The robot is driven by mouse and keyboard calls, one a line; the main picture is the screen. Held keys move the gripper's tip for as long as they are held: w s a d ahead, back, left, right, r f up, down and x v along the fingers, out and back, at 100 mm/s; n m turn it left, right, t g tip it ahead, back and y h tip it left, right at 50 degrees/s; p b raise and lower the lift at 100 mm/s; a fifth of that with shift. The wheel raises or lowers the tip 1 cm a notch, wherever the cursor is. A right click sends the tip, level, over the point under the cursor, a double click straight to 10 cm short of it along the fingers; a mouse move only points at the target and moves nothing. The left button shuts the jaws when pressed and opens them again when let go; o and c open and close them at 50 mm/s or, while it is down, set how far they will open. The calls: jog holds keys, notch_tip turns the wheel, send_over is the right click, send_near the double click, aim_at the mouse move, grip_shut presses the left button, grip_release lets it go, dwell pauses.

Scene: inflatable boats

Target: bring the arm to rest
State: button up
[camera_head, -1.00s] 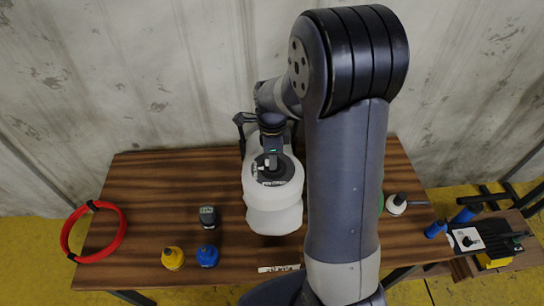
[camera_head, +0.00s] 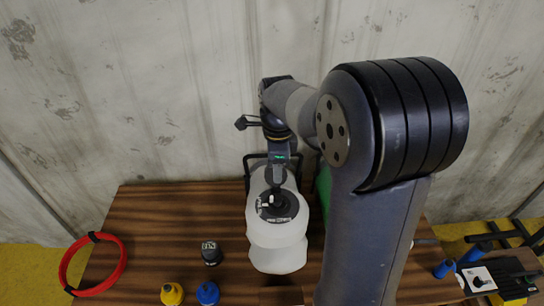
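My arm rises through the right middle of the head view and bends back over the table. Its wrist points down above the white container. My gripper (camera_head: 275,192) is a small dark shape at the container's dark top, seen from above and behind. I cannot tell whether its fingers are open or shut, or whether they touch the top. The white container (camera_head: 278,245) stands upright on the wooden table (camera_head: 150,230). My arm hides part of the table's right side.
A red hose coil (camera_head: 118,262) hangs over the table's left edge. A dark-topped item (camera_head: 211,253), a yellow item (camera_head: 172,293) and a blue item (camera_head: 207,293) stand left of the container. A green thing (camera_head: 323,190) shows beside my arm. A wall rises behind the table.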

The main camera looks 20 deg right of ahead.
aim_at(276, 197)
notch_tip(276, 197, down, 11)
jog(key=shift+r, duration=0.1)
dwell(0.3)
dwell(0.4)
